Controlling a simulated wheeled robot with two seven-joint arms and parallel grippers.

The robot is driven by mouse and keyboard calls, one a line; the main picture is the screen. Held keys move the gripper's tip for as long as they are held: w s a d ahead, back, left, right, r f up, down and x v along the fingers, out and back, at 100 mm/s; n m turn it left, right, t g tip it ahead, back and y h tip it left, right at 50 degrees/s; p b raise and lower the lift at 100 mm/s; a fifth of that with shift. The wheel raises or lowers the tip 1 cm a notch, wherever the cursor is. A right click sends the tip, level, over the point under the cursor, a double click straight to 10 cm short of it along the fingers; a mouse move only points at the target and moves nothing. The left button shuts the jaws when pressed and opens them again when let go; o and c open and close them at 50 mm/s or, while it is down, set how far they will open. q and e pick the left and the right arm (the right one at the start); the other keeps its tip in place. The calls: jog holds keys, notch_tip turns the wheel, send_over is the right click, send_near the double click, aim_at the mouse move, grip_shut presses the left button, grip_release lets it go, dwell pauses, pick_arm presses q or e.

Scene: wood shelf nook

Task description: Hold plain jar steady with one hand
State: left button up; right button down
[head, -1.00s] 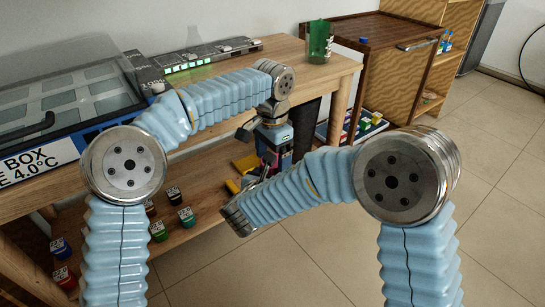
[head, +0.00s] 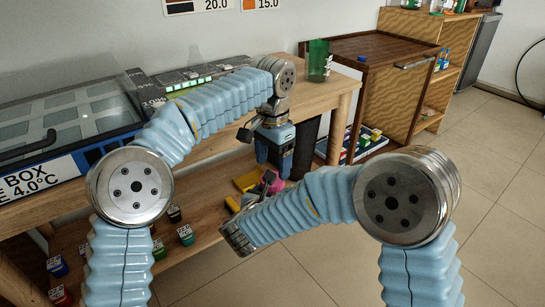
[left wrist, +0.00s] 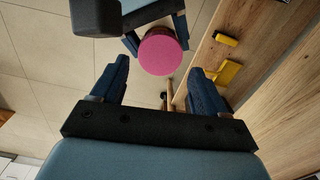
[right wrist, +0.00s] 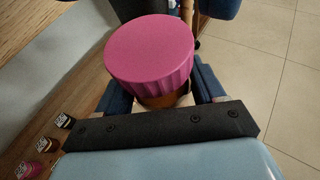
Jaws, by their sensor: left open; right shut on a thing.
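A jar with a ribbed pink lid (right wrist: 150,55) and an amber body (right wrist: 163,101) stands between the fingers of my right gripper (right wrist: 163,90), which is shut on it below the lid. In the head view the pink lid (head: 274,184) shows above my right forearm; most of the jar and the right gripper are hidden there. My left gripper (head: 274,163) points down above the lid, open and empty. In the left wrist view the round lid top (left wrist: 160,52) appears beyond and between the open left fingers, apart from them.
The wooden bench (head: 325,92) has a lower shelf (head: 200,215) with several small labelled jars (head: 185,235) and yellow pieces (head: 247,180). A cold box (head: 65,125) and a green glass (head: 319,60) stand on top. Open tiled floor (head: 480,190) lies to the right.

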pick_arm(q)
jog(key=n, duration=0.2)
jog(key=r+n, duration=0.1)
jog(key=n, duration=0.3)
jog(key=shift+r, duration=0.4)
jog(key=n, duration=0.2)
jog(key=r+n, duration=0.1)
jog(key=n, duration=0.3)
jog(key=shift+r, duration=0.25)
jog(key=shift+f, duration=0.15)
jog(key=shift+f, duration=3.9)
jog(key=c, duration=0.9)
jog(key=m, duration=0.6)
jog(key=shift+m, duration=0.4)
jog(key=m, duration=0.6)
